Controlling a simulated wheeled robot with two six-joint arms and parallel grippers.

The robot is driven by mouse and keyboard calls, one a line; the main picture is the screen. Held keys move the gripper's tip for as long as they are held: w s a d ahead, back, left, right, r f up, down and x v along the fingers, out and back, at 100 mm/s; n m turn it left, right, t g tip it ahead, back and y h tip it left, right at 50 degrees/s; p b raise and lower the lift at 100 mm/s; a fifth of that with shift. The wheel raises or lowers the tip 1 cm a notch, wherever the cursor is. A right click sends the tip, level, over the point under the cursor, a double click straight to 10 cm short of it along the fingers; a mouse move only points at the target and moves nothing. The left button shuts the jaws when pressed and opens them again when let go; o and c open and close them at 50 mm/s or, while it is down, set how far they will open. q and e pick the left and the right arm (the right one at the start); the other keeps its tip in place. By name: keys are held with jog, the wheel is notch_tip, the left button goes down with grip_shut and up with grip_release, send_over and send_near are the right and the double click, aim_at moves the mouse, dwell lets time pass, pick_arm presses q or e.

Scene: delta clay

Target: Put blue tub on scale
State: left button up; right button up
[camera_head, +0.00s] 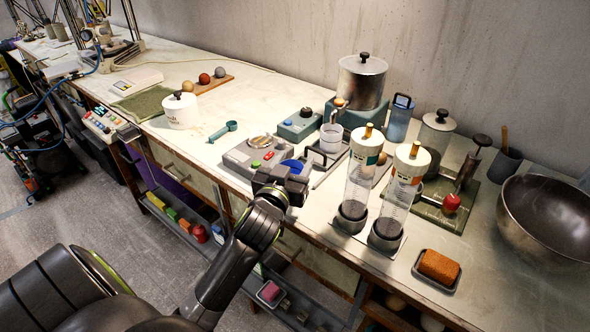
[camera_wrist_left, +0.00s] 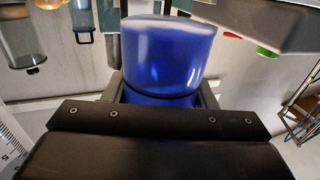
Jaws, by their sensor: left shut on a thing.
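A blue tub (camera_wrist_left: 167,55) is held between the fingers of my left gripper (camera_head: 284,182) and fills the middle of the left wrist view. In the head view only part of the blue tub (camera_head: 293,165) shows past the gripper, at the front of the bench. The scale (camera_head: 240,159) is a grey box with a round metal plate and red and green buttons. It stands just left of and behind the tub. Its grey body (camera_wrist_left: 262,14) shows at the upper right in the left wrist view, apart from the tub. My right gripper is not in view.
Two clear cylinders (camera_head: 358,188) with white caps stand right of my gripper. A black-handled tray (camera_head: 321,156) lies close behind the tub. A teal scoop (camera_head: 224,131) and a white lidded pot (camera_head: 181,111) are farther left. The bench around the scoop is fairly clear.

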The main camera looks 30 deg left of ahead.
pick_arm(q)
jog(key=shift+f, duration=0.95)
jog(key=shift+f, duration=0.2)
jog(key=o, duration=0.9)
jog(key=shift+o, duration=0.2)
jog(key=shift+r, duration=0.15)
